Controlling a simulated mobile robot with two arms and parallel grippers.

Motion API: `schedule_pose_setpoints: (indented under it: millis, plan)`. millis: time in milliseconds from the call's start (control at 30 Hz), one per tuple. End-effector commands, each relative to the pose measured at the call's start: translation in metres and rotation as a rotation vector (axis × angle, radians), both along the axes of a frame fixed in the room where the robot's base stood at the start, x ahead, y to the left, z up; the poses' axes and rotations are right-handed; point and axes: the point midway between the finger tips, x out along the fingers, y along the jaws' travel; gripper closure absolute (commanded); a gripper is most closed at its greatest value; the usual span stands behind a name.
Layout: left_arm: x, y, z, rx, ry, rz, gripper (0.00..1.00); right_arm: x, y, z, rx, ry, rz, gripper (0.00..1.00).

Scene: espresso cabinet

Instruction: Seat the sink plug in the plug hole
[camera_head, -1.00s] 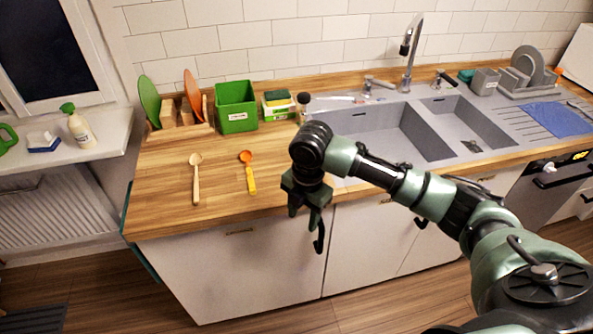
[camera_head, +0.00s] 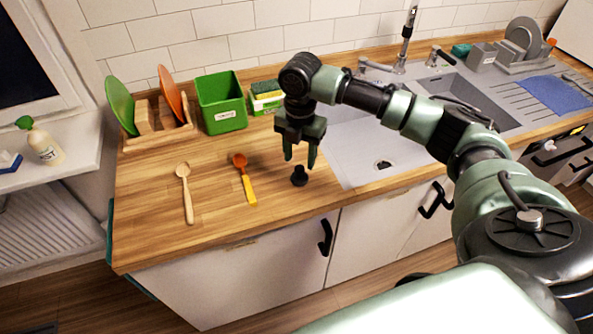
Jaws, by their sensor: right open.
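The sink plug (camera_head: 299,176), small and black with a knob on top, stands on the wooden counter left of the sink. My right gripper (camera_head: 300,161) points down with its fingers apart and empty. Its fingertips are just above or behind the plug in the picture; the exact gap is hard to tell. A plug hole (camera_head: 383,165) shows dark, with a light rim, in the floor of the grey sink's larger basin (camera_head: 352,158). My right arm hides part of the sink. My left gripper is not in view.
A wooden spoon (camera_head: 186,190) and an orange-and-yellow spoon (camera_head: 244,178) lie left of the plug. A green box (camera_head: 221,103), a sponge holder (camera_head: 266,97) and a wooden rack (camera_head: 160,131) stand at the back. The tap (camera_head: 405,42) rises behind the sink.

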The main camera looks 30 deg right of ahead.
Motion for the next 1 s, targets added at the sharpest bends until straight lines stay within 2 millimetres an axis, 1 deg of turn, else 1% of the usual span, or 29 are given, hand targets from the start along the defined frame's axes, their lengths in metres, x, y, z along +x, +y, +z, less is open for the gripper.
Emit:
schedule_pose_setpoints:
  millis: [33, 100, 233, 300, 400, 533, 633, 667, 700, 767, 800, 833, 1000]
  plan:
    - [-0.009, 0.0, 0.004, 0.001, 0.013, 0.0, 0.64, -0.001, 0.0, -0.004, 0.0, 0.004, 0.0, 0.53]
    - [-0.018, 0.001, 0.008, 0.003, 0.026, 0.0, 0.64, 0.0, 0.0, -0.012, 0.0, 0.004, -0.001, 0.53]
    - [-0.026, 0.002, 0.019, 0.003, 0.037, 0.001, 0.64, 0.001, 0.0, -0.031, 0.0, 0.004, 0.001, 0.53]
    - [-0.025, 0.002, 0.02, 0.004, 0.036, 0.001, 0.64, 0.001, 0.0, -0.043, -0.001, 0.003, -0.001, 0.53]
    - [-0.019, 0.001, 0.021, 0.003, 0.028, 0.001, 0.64, 0.001, 0.0, -0.052, -0.001, 0.0, 0.0, 0.53]
    - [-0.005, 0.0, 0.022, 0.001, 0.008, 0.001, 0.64, 0.002, 0.0, -0.055, -0.001, -0.001, 0.0, 0.53]
    - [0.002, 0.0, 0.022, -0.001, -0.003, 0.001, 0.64, 0.002, 0.0, -0.055, -0.001, -0.001, 0.001, 0.53]
    - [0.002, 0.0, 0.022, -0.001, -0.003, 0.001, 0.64, 0.002, 0.0, -0.055, -0.001, -0.001, 0.001, 0.56]
    - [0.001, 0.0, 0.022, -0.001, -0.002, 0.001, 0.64, 0.002, 0.0, -0.055, -0.001, -0.001, 0.001, 0.67]
    - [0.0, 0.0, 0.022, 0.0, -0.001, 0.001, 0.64, 0.002, 0.0, -0.055, -0.001, -0.001, 0.001, 0.84]
    - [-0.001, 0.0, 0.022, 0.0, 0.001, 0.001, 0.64, 0.002, 0.0, -0.055, -0.001, -0.001, 0.001, 0.95]
    - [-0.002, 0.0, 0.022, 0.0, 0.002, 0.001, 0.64, 0.002, 0.0, -0.055, -0.001, -0.001, 0.001, 1.0]
    - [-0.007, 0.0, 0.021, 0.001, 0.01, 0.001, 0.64, 0.002, 0.0, -0.054, 0.0, -0.001, 0.0, 1.0]
